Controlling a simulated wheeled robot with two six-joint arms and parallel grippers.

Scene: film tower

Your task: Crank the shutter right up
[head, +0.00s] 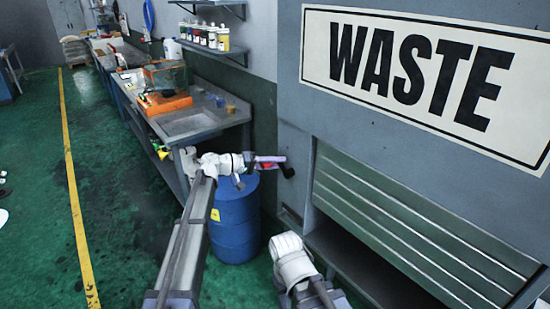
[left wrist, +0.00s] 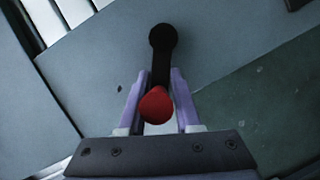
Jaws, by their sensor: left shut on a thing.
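The slatted grey-green shutter (head: 405,220) sits in the wall under the WASTE sign, with a dark opening below its lower edge. The crank shows as a black arm with a round hub (left wrist: 162,37) and a red handle knob (left wrist: 156,104) in the left wrist view. In the head view its black hub (head: 287,171) stands on the wall left of the shutter. My left gripper (head: 271,161) is shut on the crank handle, its purple fingers on either side of the red knob. My right gripper is not in view; only part of its white arm shows low in the middle.
A blue barrel (head: 235,220) stands on the floor just below my left gripper. A workbench (head: 195,122) with an orange-based machine (head: 164,100) runs along the wall to the left. A shelf of bottles (head: 208,50) hangs above it.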

